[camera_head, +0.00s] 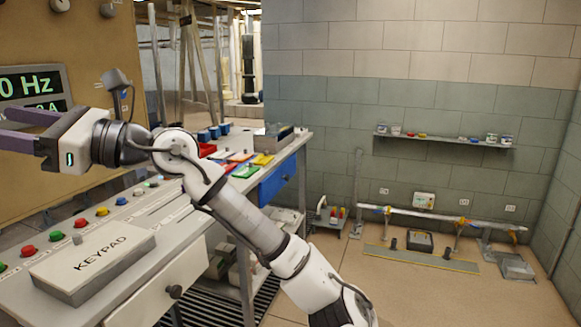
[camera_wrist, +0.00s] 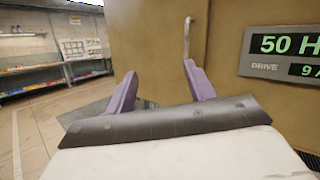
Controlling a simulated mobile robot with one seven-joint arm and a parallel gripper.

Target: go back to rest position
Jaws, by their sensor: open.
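My gripper (camera_head: 18,128) is at the left edge in the head view, raised above the bench and pointing left toward the tan cabinet. Its purple fingers also show in the wrist view (camera_wrist: 160,90), spread apart with nothing between them. My white and grey arm stretches from the lower middle up to the left, over the bench (camera_head: 160,215). Part of the fingertips is cut off by the frame edge in the head view.
The tan cabinet (camera_head: 100,50) bears a drive display (camera_head: 35,92) close to my gripper. A keypad box (camera_head: 92,262) and several coloured buttons lie below my arm. Coloured trays (camera_head: 240,170) are behind it. The floor (camera_head: 400,290) at right is mostly clear; a pipe (camera_head: 440,215) runs along the wall.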

